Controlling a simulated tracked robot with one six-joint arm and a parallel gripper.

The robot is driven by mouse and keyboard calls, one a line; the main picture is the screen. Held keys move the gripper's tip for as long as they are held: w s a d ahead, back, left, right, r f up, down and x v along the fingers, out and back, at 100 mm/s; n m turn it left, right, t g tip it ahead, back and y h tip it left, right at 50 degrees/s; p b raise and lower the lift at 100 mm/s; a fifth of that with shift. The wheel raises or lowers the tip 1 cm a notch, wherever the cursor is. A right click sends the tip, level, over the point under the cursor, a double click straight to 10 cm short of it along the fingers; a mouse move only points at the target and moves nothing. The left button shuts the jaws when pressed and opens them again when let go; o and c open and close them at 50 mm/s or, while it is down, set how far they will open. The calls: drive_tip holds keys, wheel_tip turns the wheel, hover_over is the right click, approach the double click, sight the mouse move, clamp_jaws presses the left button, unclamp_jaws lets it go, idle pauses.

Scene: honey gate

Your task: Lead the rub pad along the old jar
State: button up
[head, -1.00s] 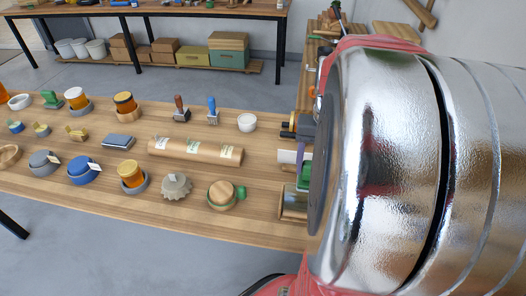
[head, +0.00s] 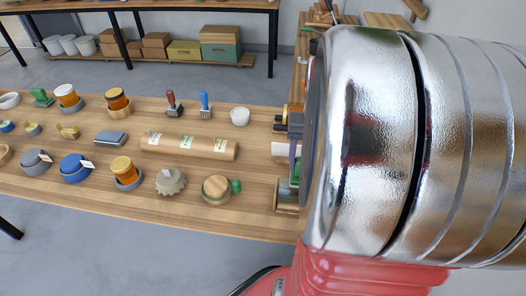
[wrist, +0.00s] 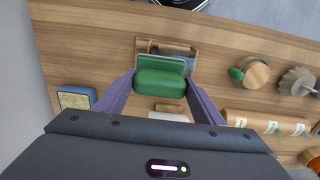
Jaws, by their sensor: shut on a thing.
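My gripper (wrist: 160,80) is shut on a green rub pad (wrist: 160,84), with one purple finger on each side of it in the wrist view. In the head view the gripper (head: 294,152) shows at the table's right end, partly hidden by my arm, and only a bit of the green pad (head: 294,173) shows. Right beyond the pad lies a glassy, see-through piece in a wooden holder (wrist: 167,44), seemingly the old jar on its side. The holder also shows in the head view (head: 286,196). The pad covers much of it; whether they touch I cannot tell.
A white piece (wrist: 168,117) lies partly hidden behind my gripper. A blue-edged yellow block (wrist: 75,98) is to the left. A round wooden-topped thing with a green part (head: 216,190) and a brown paper roll (head: 190,145) lie nearby. Bare table (head: 245,212) lies between.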

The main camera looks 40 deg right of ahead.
drive_tip(key=shift+f, duration=0.25)
idle(0.6)
drive_tip(key=shift+w, duration=0.1)
drive_tip(key=shift+w+a, duration=2.5)
drive_tip(key=shift+w, duration=0.15)
drive_tip(key=shift+r, duration=1.2)
drive_tip(key=shift+r, duration=0.1)
wheel_tip(320, 180, up, 5)
drive_tip(key=shift+f, duration=0.1)
